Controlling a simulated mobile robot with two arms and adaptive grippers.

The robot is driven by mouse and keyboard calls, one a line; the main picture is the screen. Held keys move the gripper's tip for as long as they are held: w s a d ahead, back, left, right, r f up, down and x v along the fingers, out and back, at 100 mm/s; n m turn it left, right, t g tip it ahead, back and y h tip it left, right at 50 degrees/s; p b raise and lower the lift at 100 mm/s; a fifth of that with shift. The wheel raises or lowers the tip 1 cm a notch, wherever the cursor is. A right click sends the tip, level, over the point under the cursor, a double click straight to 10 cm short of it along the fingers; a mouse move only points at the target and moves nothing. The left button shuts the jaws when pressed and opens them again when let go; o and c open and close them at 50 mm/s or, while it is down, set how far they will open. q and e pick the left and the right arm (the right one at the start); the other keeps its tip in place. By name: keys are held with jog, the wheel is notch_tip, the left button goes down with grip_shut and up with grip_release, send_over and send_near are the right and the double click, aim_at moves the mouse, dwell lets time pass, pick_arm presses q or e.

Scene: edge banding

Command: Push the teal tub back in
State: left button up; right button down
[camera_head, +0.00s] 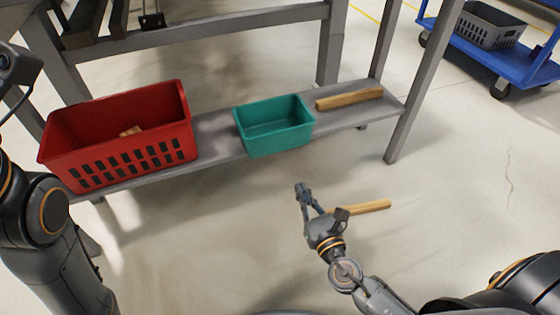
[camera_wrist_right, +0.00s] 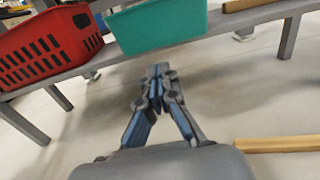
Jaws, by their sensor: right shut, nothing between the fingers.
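The teal tub (camera_head: 277,138) sits upright on the grey low shelf (camera_head: 218,136), between the red crate and a wooden strip. Its front wall sticks out past the shelf's front edge. The tub also shows at the top of the right wrist view (camera_wrist_right: 160,28), ahead of the fingers. My right gripper (camera_head: 303,190) is shut and empty, in front of the tub and apart from it. Its closed fingers (camera_wrist_right: 158,80) point toward the shelf in the right wrist view. My left arm shows at the left edge of the head view, but its gripper is not in view.
A red crate (camera_head: 125,162) with a wooden piece inside stands left of the tub. A wooden strip (camera_head: 349,98) lies on the shelf at right. Another strip (camera_head: 372,207) lies beyond my right gripper. A blue cart (camera_head: 535,68) with a grey crate stands far right.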

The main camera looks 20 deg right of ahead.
aim_at(280, 149)
jog(key=w, duration=1.3)
jog(key=shift+w+a, duration=0.15)
jog(key=shift+w, duration=0.05)
jog(key=w+b, duration=0.1)
jog(key=w, duration=0.6)
jog(key=shift+a, duration=0.15)
